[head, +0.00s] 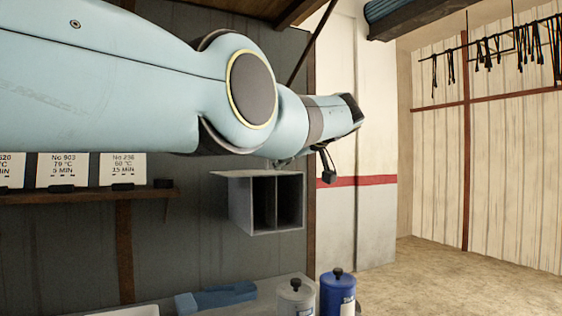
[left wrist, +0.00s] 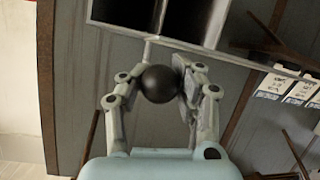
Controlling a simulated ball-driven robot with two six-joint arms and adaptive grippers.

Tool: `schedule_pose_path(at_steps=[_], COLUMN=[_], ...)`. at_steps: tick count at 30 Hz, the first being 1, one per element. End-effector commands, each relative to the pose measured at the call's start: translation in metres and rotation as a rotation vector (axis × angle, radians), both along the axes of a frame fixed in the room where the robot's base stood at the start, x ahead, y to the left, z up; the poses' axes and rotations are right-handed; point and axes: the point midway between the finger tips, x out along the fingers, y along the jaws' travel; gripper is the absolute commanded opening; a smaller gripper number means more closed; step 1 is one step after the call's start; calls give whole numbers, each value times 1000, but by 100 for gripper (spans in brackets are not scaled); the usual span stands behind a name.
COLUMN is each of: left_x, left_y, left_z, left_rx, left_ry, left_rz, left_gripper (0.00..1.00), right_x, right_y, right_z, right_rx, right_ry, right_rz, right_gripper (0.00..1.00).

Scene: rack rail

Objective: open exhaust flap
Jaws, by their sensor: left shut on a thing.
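The exhaust is a grey box (head: 248,208) on the dark wall, with two dark openings side by side facing out. A flat grey plate, apparently the flap (head: 240,173), lies about level along the box's top, so the openings show. In the left wrist view the openings (left wrist: 126,10) show at the top, with a pale edge below them. A thin rod runs from that edge to a round dark knob (left wrist: 159,85). My left gripper (left wrist: 161,78) is shut on this knob, a finger on each side. In the head view my arm hides most of the gripper.
A shelf (head: 95,198) with several labelled cards is left of the box. Below stand a grey container (head: 296,300) and a blue container (head: 338,294), beside a blue object (head: 215,298) on a ledge. Open floor (head: 440,275) lies to the right.

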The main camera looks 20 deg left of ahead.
Motion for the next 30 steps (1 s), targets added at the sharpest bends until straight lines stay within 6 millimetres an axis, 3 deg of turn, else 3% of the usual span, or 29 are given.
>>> schedule_pose_path(at_steps=[13, 14, 20, 30], left_x=[-1, -1, 0, 0], left_y=[-5, -5, -3, -2], left_z=[-1, -1, 0, 0], left_rx=[-3, -3, -2, -1], left_ry=[1, 1, 1, -1], left_rz=[-2, -2, -1, 0], left_gripper=[0, 31, 57, 58], right_x=[2, 2, 3, 3], right_y=[3, 3, 2, -2], right_z=[0, 0, 0, 0], right_rx=[3, 3, 2, -3], right_ry=[-3, -3, -4, -5], right_rz=[-1, -1, -1, 0], right_gripper=[40, 40, 40, 40])
